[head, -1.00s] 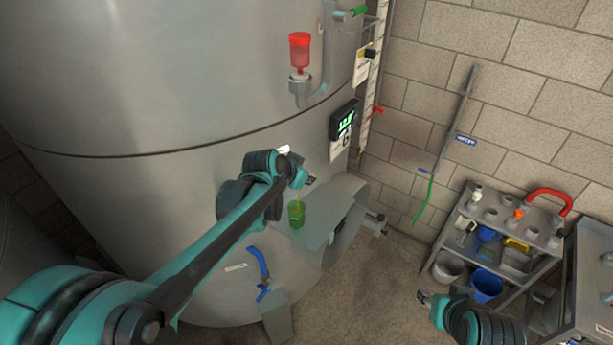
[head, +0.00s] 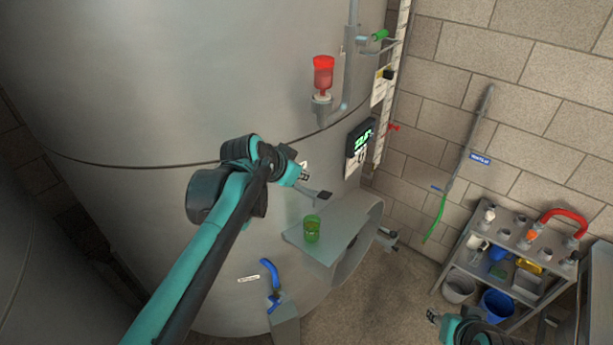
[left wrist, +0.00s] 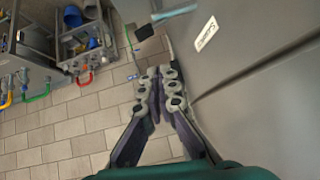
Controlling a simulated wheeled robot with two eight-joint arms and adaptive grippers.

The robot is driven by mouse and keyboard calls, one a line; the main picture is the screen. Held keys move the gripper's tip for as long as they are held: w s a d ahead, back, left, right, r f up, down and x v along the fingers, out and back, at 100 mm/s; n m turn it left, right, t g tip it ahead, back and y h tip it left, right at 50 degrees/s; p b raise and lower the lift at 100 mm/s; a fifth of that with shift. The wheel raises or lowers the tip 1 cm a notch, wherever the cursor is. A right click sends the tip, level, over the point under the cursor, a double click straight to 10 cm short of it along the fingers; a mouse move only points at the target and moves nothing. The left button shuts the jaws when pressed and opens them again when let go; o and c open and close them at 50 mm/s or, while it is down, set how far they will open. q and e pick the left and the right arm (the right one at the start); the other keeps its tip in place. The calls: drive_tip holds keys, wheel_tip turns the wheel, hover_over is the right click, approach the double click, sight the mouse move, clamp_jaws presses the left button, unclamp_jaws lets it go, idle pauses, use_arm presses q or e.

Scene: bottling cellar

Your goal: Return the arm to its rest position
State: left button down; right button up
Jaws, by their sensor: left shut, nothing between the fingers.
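My left arm reaches in from the lower left in the head view, in front of a big steel tank (head: 200,80). My left gripper (head: 304,177) is shut and empty, above and left of a green cup (head: 312,229). The cup stands upright on a grey ledge (head: 345,250) at the tank. In the left wrist view the shut fingers (left wrist: 160,76) point toward the block wall. My right gripper (head: 433,317) shows small at the lower right; its fingers are too small to read.
A red-topped airlock (head: 323,75), a lit display (head: 361,138) and a blue lever (head: 268,274) are on the tank. A shelf cart (head: 520,240) with buckets stands at the right. A hose (head: 462,160) hangs on the wall. Some floor between is clear.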

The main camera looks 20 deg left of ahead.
use_arm(q)
drive_tip(key=shift+w+d, duration=0.1)
drive_tip(key=shift+d, duration=0.1)
drive_tip(key=s+f+n+b, duration=0.1)
drive_tip(key=s+f+b, duration=0.5)
drive_tip(key=f+b, duration=0.4)
drive_tip(key=s+d+f+n+g+y+b, duration=0.1)
drive_tip(key=s+f+b, duration=0.6)
drive_tip(key=f, duration=1.1)
drive_tip(key=s+d+f+n+y+b, duration=0.1)
drive_tip(key=s+f+n+b, duration=0.1)
drive_tip(key=s+f+b, duration=0.5)
wheel_tip(320, 180, down, 7)
drive_tip(key=b, duration=0.6)
drive_tip(key=shift+f+g, duration=0.15)
drive_tip(key=shift+g, duration=0.15)
